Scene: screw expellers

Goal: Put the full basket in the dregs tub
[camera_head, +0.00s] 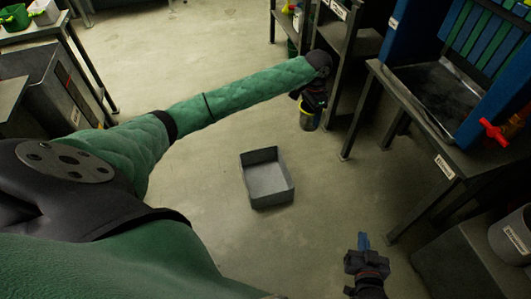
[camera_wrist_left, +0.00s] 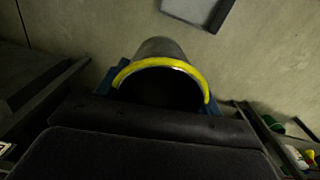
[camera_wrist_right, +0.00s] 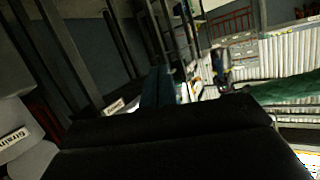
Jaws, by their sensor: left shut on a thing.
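My left gripper (camera_head: 312,97) is shut on a dark cylindrical basket with a yellow rim (camera_head: 309,121), held in the air beside the dark shelf. In the left wrist view the basket (camera_wrist_left: 160,48) sits between the blue fingers, its inside too dark to show contents. A grey open square box (camera_head: 267,187) stands on the floor below and left of the basket, apart from it; its label is not visible, so I cannot tell if it is the dregs tub. My right gripper (camera_head: 363,242) is shut and empty at the lower right, its blue fingers together.
A dark shelf (camera_head: 345,45) and a table with a blue-walled press (camera_head: 478,45) stand at the right. A labelled grey bucket (camera_head: 512,236) sits on a dark stand at lower right. A table with a green basket (camera_head: 15,17) is at upper left. The floor around the box is clear.

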